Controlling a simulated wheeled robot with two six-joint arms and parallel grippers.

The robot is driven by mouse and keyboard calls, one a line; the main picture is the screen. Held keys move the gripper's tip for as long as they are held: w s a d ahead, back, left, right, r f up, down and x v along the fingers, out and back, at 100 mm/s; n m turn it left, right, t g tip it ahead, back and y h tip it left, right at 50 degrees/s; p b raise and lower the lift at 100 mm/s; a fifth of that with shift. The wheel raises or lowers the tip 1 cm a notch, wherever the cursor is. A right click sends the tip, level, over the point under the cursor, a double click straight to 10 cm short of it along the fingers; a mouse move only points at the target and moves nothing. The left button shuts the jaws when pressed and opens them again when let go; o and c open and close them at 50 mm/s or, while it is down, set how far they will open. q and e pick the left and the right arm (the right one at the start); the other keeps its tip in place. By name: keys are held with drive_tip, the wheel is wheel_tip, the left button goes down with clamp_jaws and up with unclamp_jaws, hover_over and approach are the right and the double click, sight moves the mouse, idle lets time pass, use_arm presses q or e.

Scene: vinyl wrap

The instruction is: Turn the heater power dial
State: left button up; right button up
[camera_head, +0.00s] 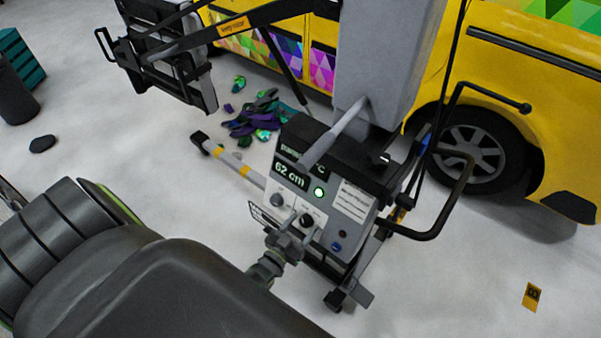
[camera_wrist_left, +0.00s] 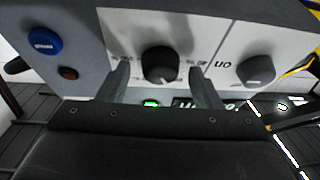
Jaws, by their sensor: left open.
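The heater's control panel (camera_head: 348,205) has a display reading 62 cm, a lit green light (camera_head: 319,192), and dials below. A black dial (camera_wrist_left: 160,63) sits in the middle of the left wrist view; it also shows in the head view (camera_head: 307,220). A grey dial (camera_wrist_left: 257,70) is to its right in the wrist view. My left gripper (camera_wrist_left: 160,84) is open, with one finger on each side of the black dial. A gap shows on both sides, and the dial is not gripped. The gripper also shows in front of the panel in the head view (camera_head: 299,229). My right gripper is out of view.
A blue button (camera_wrist_left: 44,40) and a small brown-red one (camera_wrist_left: 68,73) are beside the dial. The heater stand has a black handle (camera_head: 462,190) on its right. A yellow vehicle (camera_head: 535,100) stands behind. Crumpled coloured wrap (camera_head: 257,118) lies on the pale floor.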

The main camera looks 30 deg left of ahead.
use_arm(q)
drive_tip(key=shift+c, duration=0.3)
drive_tip(key=c, duration=0.9)
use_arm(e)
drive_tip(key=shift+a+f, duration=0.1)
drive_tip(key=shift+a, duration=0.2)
